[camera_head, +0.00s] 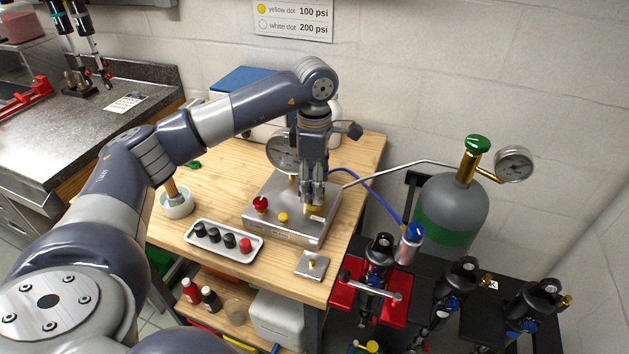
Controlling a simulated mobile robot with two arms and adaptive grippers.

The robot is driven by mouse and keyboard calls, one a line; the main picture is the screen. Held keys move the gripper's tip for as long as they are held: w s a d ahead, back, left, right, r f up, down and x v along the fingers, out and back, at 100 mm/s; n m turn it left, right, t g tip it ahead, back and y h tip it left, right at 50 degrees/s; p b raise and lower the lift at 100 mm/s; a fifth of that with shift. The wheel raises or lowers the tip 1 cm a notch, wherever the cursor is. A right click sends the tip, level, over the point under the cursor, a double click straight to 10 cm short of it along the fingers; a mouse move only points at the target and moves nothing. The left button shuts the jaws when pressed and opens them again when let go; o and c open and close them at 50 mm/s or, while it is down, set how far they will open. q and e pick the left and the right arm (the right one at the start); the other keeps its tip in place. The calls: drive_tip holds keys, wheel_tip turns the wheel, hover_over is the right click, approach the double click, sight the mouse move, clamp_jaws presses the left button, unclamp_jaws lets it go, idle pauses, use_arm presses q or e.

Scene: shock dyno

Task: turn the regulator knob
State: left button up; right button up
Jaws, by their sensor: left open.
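A metal regulator box (272,226) stands on the wooden table. A red knob (260,203) and a small yellow knob or button (283,217) are on its top. A round gauge (280,152) rises behind it, partly hidden by my arm. My left gripper (312,203) points down over the right part of the box top, with its fingers open. A brass-coloured part (315,210) shows at the fingertips, mostly hidden; I cannot tell whether the fingers touch it. My right gripper is not in view.
A white tray (213,251) with black and red caps and a small metal plate (311,265) lie in front of the box. A grey gas cylinder (450,205) with a green handwheel (477,145) stands to the right.

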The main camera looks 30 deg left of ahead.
use_arm(q)
drive_tip(key=shift+w, duration=0.1)
drive_tip(key=shift+r, duration=4)
drive_tip(key=shift+f, duration=0.1)
